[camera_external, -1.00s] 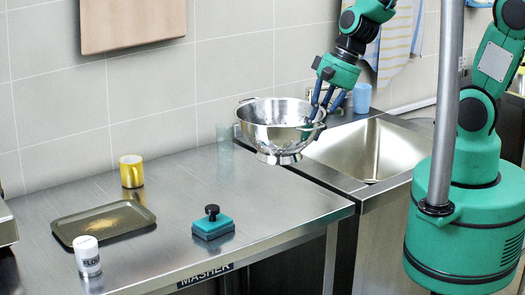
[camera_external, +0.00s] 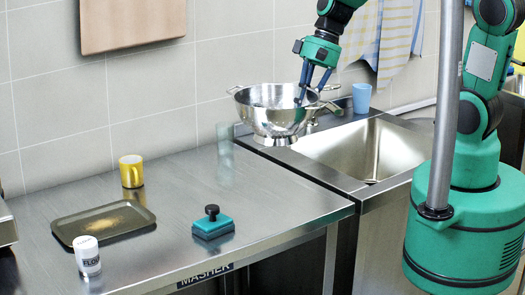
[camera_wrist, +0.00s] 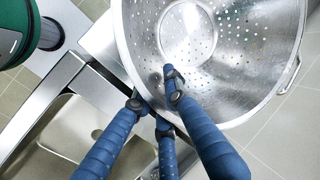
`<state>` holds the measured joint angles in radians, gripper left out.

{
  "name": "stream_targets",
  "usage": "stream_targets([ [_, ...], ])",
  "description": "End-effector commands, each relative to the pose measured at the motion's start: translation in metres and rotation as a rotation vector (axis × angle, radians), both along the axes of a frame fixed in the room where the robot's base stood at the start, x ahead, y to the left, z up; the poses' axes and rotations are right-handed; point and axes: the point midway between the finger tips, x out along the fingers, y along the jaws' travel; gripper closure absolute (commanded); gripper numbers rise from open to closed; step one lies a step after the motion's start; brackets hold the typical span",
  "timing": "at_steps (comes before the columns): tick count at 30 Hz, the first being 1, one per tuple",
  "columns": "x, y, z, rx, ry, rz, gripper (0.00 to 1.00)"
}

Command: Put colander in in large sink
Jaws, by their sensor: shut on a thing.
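The steel colander (camera_external: 270,118) hangs in the air, roughly upright, over the gap between the counter's back right corner and the sink. My gripper (camera_external: 309,98) is shut on its right rim. In the wrist view the colander's perforated bowl (camera_wrist: 215,45) fills the upper right, and my blue fingers (camera_wrist: 160,100) close on its near wall. The large sink (camera_external: 368,150) is an empty steel basin to the right of the colander. A part of its basin (camera_wrist: 85,125) shows at lower left in the wrist view.
A clear glass (camera_external: 225,137) stands left of the colander.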

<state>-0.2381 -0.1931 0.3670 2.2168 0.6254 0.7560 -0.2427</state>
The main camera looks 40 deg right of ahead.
Motion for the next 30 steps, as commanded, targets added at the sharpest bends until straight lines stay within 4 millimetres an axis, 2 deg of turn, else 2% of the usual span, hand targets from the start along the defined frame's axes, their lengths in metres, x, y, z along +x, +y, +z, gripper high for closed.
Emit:
stream_targets([
  [1, 0.013, -0.008, -0.001, 0.001, 0.001, 0.032, 1.00],
  [11, 0.076, -0.071, 0.000, -0.001, 0.001, 0.314, 1.00],
  [17, 0.111, -0.125, -0.001, -0.001, 0.001, 0.492, 1.00],
  [20, 0.128, -0.157, -0.002, -0.001, 0.001, 0.588, 1.00],
  [24, 0.148, -0.211, -0.004, -0.002, 0.001, 0.725, 1.00],
  [30, 0.166, -0.291, -0.006, -0.003, 0.001, 0.907, 1.00],
])
